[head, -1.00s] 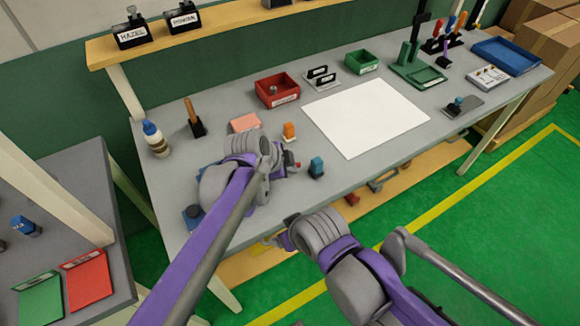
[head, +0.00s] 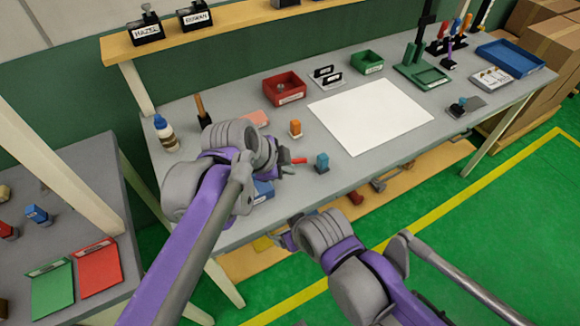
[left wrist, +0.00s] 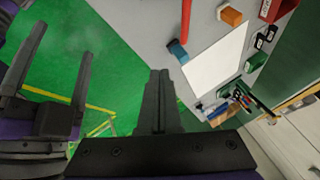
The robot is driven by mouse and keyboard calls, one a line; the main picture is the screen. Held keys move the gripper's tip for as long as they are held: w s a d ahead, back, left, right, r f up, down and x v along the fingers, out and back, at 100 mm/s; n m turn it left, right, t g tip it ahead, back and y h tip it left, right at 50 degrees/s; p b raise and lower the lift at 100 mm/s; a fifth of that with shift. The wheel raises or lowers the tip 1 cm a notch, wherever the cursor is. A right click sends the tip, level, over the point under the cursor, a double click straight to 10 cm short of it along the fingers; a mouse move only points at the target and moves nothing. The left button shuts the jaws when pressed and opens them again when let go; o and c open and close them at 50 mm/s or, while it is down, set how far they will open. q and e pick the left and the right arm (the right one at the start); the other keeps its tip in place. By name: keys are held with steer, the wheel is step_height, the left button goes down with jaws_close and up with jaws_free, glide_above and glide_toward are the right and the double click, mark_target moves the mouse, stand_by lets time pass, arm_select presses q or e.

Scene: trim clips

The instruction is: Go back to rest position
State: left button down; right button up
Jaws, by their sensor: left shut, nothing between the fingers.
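My left gripper (head: 286,167) is over the near left part of the grey workbench (head: 225,105), partly hidden by its own arm in the head view. In the left wrist view its two fingers (left wrist: 158,88) are together with nothing between them. My right gripper (head: 284,240) is low in front of the bench's near edge, mostly hidden behind its wrist in the head view. In the left wrist view the right gripper (left wrist: 55,75) has its two fingers wide apart, with nothing between them.
A blue block (head: 322,163), an orange block (head: 295,128) and a red piece (head: 299,161) are near the left gripper. A white sheet (head: 372,115) lies mid-bench. A red bin (head: 285,88) stands behind. Green floor (head: 480,240) is open in front.

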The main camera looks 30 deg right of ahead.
stand_by(0.4)
arm_select(q)
steer(key=a+f+n+t+y, duration=0.3)
steer(key=a+n, duration=0.7)
steer(key=a, duration=1)
steer(key=s+a+f+n+y, duration=0.1)
steer(key=s+a+f+n, duration=0.3)
steer(key=a, duration=0.6)
steer(key=s+a+f+n+y, duration=0.2)
steer(key=s+a+f+n, duration=0.2)
steer(key=a+n, duration=0.5)
steer(key=shift+s+a+f+n+y, duration=0.3)
steer(key=shift+s+a+f, duration=0.1)
steer(key=shift+s, duration=0.3)
